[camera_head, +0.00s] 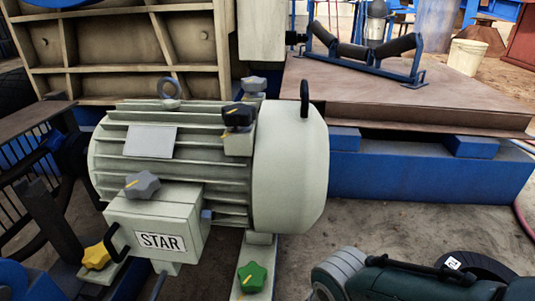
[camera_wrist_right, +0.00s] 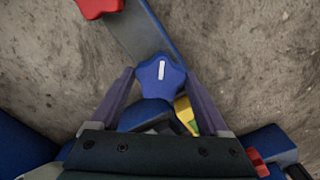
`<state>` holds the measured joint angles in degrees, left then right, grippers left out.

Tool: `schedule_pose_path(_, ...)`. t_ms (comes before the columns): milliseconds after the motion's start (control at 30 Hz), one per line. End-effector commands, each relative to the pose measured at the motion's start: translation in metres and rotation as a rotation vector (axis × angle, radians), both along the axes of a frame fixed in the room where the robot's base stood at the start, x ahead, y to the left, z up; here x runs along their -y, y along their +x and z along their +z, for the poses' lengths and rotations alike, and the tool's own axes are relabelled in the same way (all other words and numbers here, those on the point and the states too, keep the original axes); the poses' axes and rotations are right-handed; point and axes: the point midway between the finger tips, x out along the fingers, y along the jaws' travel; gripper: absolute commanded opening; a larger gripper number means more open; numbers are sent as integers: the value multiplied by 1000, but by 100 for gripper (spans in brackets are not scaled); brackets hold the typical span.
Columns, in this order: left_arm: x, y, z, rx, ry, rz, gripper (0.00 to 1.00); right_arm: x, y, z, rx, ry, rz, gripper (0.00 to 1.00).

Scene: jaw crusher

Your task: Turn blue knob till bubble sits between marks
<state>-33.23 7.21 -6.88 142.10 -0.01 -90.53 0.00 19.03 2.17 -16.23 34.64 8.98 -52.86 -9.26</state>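The blue knob (camera_wrist_right: 160,75) is a star-shaped knob with a white line on top. It sits in the middle of the right wrist view, on a blue bar. My right gripper (camera_wrist_right: 160,72) has one finger on each side of it. The fingertips are very close to its lobes; I cannot tell whether they touch. A yellow part with a green patch (camera_wrist_right: 187,115), possibly the level, shows just behind the knob, partly hidden by the gripper. No bubble or marks can be made out. The blue knob cannot be made out in the head view. My left gripper is not in view.
A red knob (camera_wrist_right: 98,6) is at the top of the right wrist view. The head view shows a motor (camera_head: 290,165) with grey (camera_head: 142,185) and black (camera_head: 238,114) knobs, plus yellow (camera_head: 96,257) and green (camera_head: 252,277) knobs low down. A steel deck (camera_head: 400,105) lies behind.

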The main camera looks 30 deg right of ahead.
Motion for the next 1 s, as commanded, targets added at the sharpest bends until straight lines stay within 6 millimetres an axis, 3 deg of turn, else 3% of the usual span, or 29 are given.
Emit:
schedule_pose_path(167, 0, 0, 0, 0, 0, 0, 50, 0, 1, 0, 1, 0, -1, 100)
schedule_pose_path(567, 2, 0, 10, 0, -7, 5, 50, -1, 1, 10, 2, 2, -1, 100)
schedule_pose_path(1000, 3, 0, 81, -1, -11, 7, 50, 0, 1, 84, 1, 1, -1, 100)
